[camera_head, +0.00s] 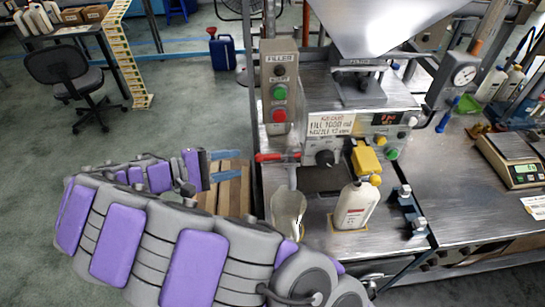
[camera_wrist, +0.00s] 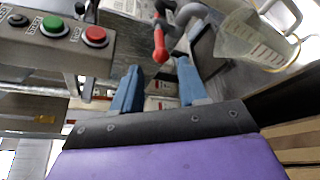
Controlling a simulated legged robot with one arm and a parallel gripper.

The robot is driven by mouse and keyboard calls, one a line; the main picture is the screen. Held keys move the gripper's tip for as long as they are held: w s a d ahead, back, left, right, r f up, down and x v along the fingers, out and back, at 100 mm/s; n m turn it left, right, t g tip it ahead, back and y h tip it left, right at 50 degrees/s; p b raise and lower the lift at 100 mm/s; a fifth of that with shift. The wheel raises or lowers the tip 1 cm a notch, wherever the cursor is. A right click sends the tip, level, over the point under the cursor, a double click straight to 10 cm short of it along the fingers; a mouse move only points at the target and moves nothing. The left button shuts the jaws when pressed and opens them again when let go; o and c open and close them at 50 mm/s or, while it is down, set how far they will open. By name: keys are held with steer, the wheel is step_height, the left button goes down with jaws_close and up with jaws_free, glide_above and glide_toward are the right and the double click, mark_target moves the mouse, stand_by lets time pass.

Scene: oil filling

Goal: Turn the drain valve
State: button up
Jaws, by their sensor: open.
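The drain valve's red handle (camera_head: 277,157) sticks out on the left side of the filling machine, below the control box. It lies roughly level, pointing left. In the wrist view the red handle (camera_wrist: 160,42) shows just beyond the fingers, roughly between them. My gripper (camera_head: 228,165) is open and empty, with blue fingers, to the left of the handle and apart from it. In the wrist view my gripper (camera_wrist: 158,80) has a gap between its two fingers. A clear jug (camera_head: 288,212) stands below the valve; it also shows in the wrist view (camera_wrist: 255,40).
The control box (camera_head: 280,90) with green and red buttons rises above the valve. A white bottle (camera_head: 355,206) stands under the yellow nozzle (camera_head: 366,160). A wooden pallet (camera_head: 232,195) lies below my gripper. The floor to the left is mostly open, with a chair (camera_head: 70,75) farther back.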

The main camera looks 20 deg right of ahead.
mark_target(263, 159)
steer(key=b+x, duration=0.1)
steer(key=x, duration=1.1)
steer(key=shift+s+b, duration=0.15)
steer(key=shift+b, duration=0.25)
steer(key=shift+a, duration=0.9)
steer(key=shift+d, duration=0.8)
steer(key=c, duration=0.4)
steer(key=shift+d, duration=0.1)
steer(key=shift+c, duration=0.6)
jaws_close()
